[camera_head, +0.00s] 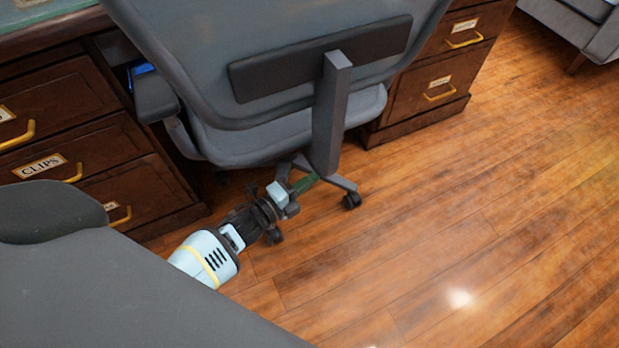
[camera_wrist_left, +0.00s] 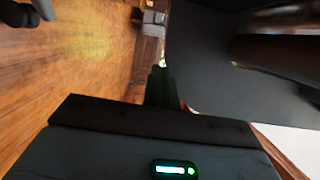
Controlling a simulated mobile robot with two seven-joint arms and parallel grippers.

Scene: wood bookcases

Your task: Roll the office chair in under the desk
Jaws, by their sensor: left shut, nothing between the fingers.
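The grey office chair (camera_head: 255,140) stands upright with its back towards me, in the gap between the desk's two drawer pedestals. Its dark upright post (camera_head: 332,115) and a caster (camera_head: 351,200) show at the near side; most of the base is hidden. The dark wood desk (camera_head: 35,40) has a greenish top at upper left. My left gripper (camera_head: 308,182), with green fingers, is low by the foot of the post; I cannot tell whether it touches. It is shut and empty. In the left wrist view its dark green fingers (camera_wrist_left: 158,85) are together. My right gripper is out of view.
The left pedestal (camera_head: 95,150) has drawers with yellow handles, close to the chair's left armrest (camera_head: 155,95). The right pedestal (camera_head: 428,92) stands behind the chair's right side. A grey sofa (camera_head: 580,28) is at upper right. The wooden floor (camera_head: 480,230) at right is clear.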

